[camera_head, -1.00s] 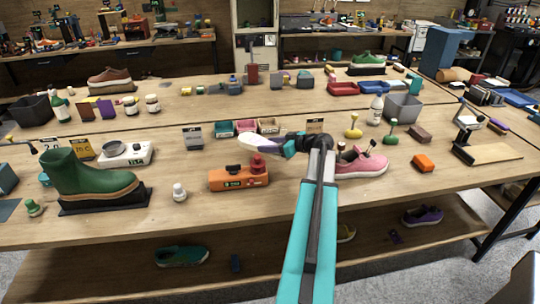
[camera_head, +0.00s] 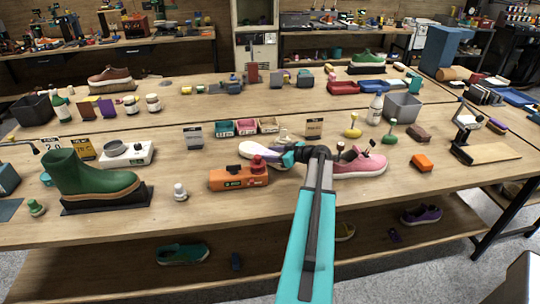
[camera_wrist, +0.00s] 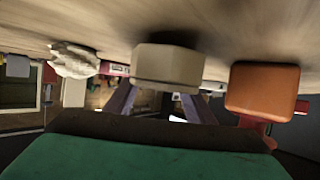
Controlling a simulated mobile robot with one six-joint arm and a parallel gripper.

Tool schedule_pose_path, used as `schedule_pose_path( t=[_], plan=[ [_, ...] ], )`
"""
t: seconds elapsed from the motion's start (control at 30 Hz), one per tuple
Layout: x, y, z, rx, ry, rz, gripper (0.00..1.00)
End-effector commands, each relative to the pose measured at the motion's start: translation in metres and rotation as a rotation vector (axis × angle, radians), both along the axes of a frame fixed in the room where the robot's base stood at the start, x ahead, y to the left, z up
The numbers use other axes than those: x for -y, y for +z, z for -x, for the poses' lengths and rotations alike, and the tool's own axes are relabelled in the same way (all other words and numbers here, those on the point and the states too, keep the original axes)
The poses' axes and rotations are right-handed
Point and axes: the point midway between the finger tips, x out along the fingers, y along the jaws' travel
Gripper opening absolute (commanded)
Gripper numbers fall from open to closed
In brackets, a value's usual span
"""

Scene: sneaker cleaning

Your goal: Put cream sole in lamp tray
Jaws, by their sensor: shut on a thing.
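My gripper (camera_head: 282,155) is shut on the cream sole (camera_head: 258,150) above the middle of the near table, behind the orange device. In the wrist view, the sole (camera_wrist: 168,67) shows end-on as a pale block beyond my two fingers (camera_wrist: 160,104). I cannot tell whether the sole touches the tabletop. A jointed lamp (camera_head: 464,118) stands at the right of the table, over a flat pale wooden tray or board (camera_head: 492,154). It is far to the right of my gripper.
The orange device (camera_head: 238,178) with a red knob stands just in front of the sole. A pink sneaker (camera_head: 360,164) is right of my wrist. An orange block (camera_head: 422,162) and a brown block (camera_head: 420,136) lie between the sneaker and the lamp.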

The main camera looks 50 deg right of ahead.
Motion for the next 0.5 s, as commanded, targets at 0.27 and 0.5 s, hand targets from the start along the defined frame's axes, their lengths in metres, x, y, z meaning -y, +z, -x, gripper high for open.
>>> schedule_pose_path(
  t=[0.27, 0.5],
  plan=[
    [0.0002, -0.0086, 0.0005, 0.0, 0.0, 0.0, 0.23],
    [0.0002, -0.009, 0.0009, -0.002, 0.0, 0.0, 0.68]
  ],
)
